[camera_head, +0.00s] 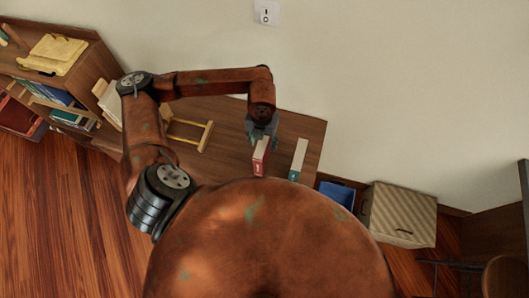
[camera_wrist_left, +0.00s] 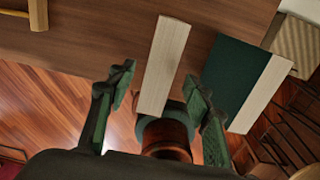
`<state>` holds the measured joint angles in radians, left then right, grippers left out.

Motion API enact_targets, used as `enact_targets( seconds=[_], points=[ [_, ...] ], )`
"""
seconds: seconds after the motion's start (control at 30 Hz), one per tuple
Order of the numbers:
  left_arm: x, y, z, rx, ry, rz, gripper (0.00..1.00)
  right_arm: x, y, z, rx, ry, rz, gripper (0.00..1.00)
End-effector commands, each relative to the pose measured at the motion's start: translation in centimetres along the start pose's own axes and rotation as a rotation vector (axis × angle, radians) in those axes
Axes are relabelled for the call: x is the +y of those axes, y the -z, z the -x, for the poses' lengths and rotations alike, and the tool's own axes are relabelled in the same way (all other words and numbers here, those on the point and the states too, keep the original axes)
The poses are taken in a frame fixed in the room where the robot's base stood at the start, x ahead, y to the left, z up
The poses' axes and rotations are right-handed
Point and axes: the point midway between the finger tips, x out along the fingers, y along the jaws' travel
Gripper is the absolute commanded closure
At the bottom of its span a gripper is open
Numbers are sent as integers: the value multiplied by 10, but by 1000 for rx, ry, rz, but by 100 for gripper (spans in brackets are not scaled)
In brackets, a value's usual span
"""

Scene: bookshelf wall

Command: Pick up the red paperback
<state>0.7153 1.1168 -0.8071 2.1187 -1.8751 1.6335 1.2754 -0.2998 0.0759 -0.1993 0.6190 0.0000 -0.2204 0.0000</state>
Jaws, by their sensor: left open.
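The red paperback (camera_head: 261,157) stands upright on the wooden shelf top, with its red spine and pale page edges showing in the head view. My left gripper (camera_head: 262,132) is at its far end, pointing down and partly hiding it. In the left wrist view the open fingers (camera_wrist_left: 160,82) are on either side of the pale page block of the paperback (camera_wrist_left: 166,60), with a gap visible at each side. Its red cover is hardly visible there. My right gripper is not in view.
A dark green book (camera_wrist_left: 237,75) with pale pages stands just right of the paperback, also seen in the head view (camera_head: 298,158). A yellow wooden stand (camera_head: 205,136) is to the left. A blue bin (camera_head: 338,196) and striped box (camera_head: 400,212) are beyond the shelf's right end.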

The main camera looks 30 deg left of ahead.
Motion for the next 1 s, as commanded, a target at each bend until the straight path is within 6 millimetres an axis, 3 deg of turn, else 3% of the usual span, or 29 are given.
enact_targets(
  seconds=[0.37, 0.63, 0.93, 1.0],
  points=[
    [2, -1, -35, 3, 2, 3, 54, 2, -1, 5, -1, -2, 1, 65],
    [1, -4, -72, 4, 4, 0, 54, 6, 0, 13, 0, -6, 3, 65],
    [0, -5, -79, 2, 3, -2, 54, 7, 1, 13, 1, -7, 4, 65],
    [0, -5, -79, 2, 3, -2, 58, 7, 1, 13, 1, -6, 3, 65]
  ],
)
